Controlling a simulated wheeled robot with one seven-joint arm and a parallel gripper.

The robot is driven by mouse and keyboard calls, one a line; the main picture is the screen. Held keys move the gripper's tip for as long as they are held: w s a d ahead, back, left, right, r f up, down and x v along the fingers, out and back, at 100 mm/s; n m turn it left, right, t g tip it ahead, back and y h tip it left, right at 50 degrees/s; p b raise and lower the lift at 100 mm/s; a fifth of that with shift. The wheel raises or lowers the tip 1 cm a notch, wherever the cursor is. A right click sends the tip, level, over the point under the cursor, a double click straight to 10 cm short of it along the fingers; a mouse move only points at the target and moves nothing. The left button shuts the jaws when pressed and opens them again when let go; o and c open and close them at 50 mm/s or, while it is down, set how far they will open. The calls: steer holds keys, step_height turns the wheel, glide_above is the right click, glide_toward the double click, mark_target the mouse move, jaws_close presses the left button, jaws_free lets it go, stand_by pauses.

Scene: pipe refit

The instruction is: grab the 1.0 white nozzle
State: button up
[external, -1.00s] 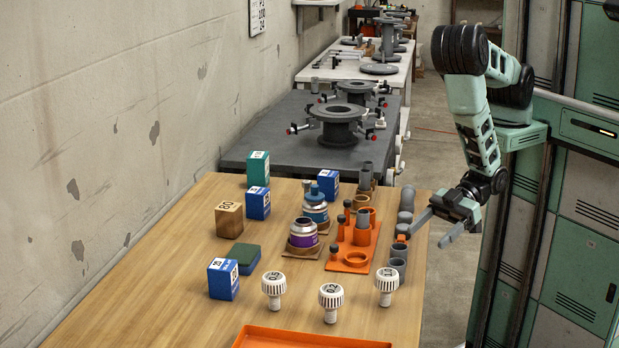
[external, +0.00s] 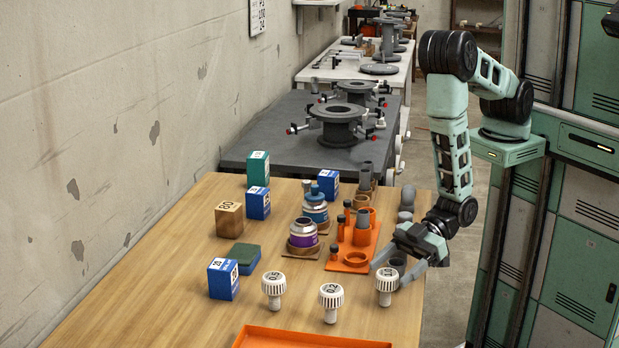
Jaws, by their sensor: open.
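Three white ribbed nozzles stand upright near the front of the wooden table. The right one (external: 386,285) appears to be the 1.0 nozzle; its label is small and hard to read. The middle nozzle (external: 331,297) reads 0.2 and the left nozzle (external: 273,286) reads 0.5. My gripper (external: 390,271) is open, low over the table's right edge. Its fingers point left and forward, close to the right nozzle's head. I cannot tell whether they touch it or are on both sides of it.
An orange tray (external: 310,338) lies at the front. The table's left front is clear.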

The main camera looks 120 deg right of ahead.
mark_target(378, 289)
steer(key=x, duration=0.2)
steer(key=p+x, duration=0.1)
steer(key=x, duration=0.2)
steer(key=shift+s+a+f, duration=0.1)
steer(key=shift+a+f, duration=0.1)
steer(key=shift+f, duration=0.2)
steer(key=c, duration=1.1)
steer(key=shift+o, duration=0.2)
